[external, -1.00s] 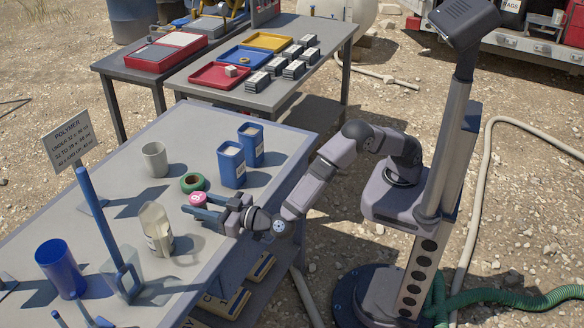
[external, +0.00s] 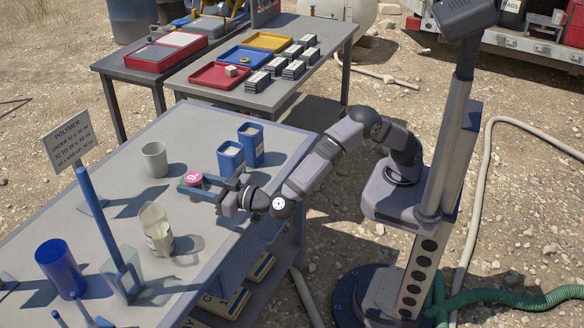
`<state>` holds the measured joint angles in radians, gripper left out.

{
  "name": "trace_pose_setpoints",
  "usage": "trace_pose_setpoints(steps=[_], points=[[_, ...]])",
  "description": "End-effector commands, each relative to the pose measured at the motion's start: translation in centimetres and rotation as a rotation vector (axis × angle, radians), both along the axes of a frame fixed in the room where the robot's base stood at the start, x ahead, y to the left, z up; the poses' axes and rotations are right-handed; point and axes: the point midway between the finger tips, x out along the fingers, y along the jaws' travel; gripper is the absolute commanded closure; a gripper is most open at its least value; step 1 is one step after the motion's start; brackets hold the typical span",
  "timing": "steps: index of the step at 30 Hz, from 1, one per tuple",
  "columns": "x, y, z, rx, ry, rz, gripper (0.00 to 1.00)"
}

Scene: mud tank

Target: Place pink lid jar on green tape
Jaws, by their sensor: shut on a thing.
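The pink lid jar (external: 193,178) is between the fingers of my gripper (external: 196,186), which is shut on it. The jar appears upright at the place of the green tape roll (external: 189,189). The green tape is mostly hidden by the jar and fingers; only a little of it shows. I cannot tell whether the jar touches the tape or is slightly above it.
A grey-white cup (external: 155,159) stands behind and left of the jar. Two blue containers (external: 231,160) stand close on the right. A clear pitcher (external: 157,230), a blue cup (external: 61,268) and a tall blue post (external: 98,220) are at the front left.

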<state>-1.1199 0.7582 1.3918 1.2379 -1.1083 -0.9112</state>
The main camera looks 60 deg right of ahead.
Motion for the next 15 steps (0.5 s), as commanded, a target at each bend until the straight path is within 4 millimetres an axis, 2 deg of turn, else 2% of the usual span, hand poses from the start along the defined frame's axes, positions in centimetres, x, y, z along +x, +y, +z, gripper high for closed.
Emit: trace_pose_setpoints(steps=[9,15], points=[[0.0,0.0,-4.0,-0.004,0.001,0.000,0.93],[0.0,0.0,-4.9,0.000,-0.001,0.000,0.93]])
